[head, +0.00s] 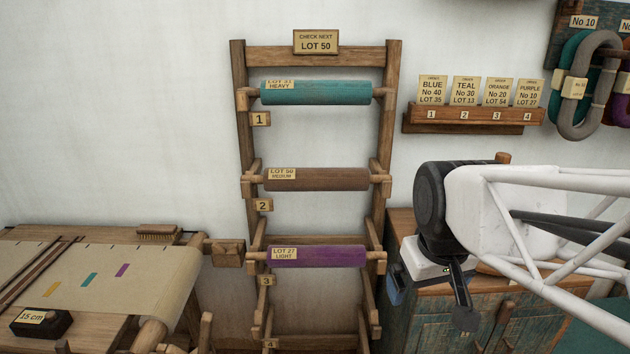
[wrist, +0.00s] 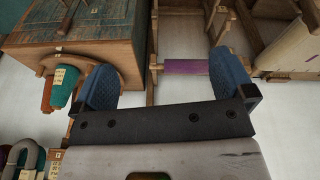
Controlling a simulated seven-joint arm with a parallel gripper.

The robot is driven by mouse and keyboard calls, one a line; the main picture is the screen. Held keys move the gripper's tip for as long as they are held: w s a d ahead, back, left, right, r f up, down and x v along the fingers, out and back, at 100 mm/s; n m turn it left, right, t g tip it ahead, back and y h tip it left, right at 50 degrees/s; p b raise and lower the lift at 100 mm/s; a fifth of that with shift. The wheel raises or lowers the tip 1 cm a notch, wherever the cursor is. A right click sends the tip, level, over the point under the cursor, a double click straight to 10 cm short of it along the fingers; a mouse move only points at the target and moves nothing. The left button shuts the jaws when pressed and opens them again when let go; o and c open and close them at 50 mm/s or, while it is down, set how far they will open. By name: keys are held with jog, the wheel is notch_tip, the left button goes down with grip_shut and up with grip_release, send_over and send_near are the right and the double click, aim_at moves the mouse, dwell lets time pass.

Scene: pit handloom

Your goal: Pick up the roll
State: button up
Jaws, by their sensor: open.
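Three rolls lie across a wooden ladder rack. The teal roll (head: 320,93), labelled heavy, is on the top level. The brown roll (head: 325,180), labelled LOT 50 medium, is on level 2. The purple roll (head: 325,256), labelled LOT 27 light, is on level 3. A sign (head: 316,42) on top of the rack reads LOT 50. My gripper (head: 430,302) is open and empty, right of the rack, in front of the cabinet. In the wrist view, part of the purple roll (wrist: 186,67) shows beyond and between the blue fingers (wrist: 163,70).
A wooden cabinet (head: 535,315) stands right of the rack, below my arm. A cloth-covered loom (head: 110,275) with a 15 cm block (head: 40,322) is at the left. A card shelf (head: 470,117) and hanging skeins (head: 585,90) are on the right wall.

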jog(key=w+a+r+n, duration=0.1)
jog(key=w+r+n, duration=0.1)
jog(key=w, duration=0.4)
jog(key=w+a+r+n, duration=0.2)
jog(key=w, duration=0.4)
jog(key=n, duration=1.2)
send_near(314, 170)
jog(key=x, duration=0.5)
jog(key=shift+s+d+f, duration=0.15)
jog(key=shift+s+d, duration=0.15)
jog(key=shift+s, duration=0.05)
jog(key=shift+w+a+f, duration=0.1)
jog(key=shift+w+a, duration=0.2)
jog(key=shift+w, duration=0.1)
jog(key=shift+x, duration=1.25)
jog(key=shift+x, duration=2.65)
jog(key=shift+a, duration=0.1)
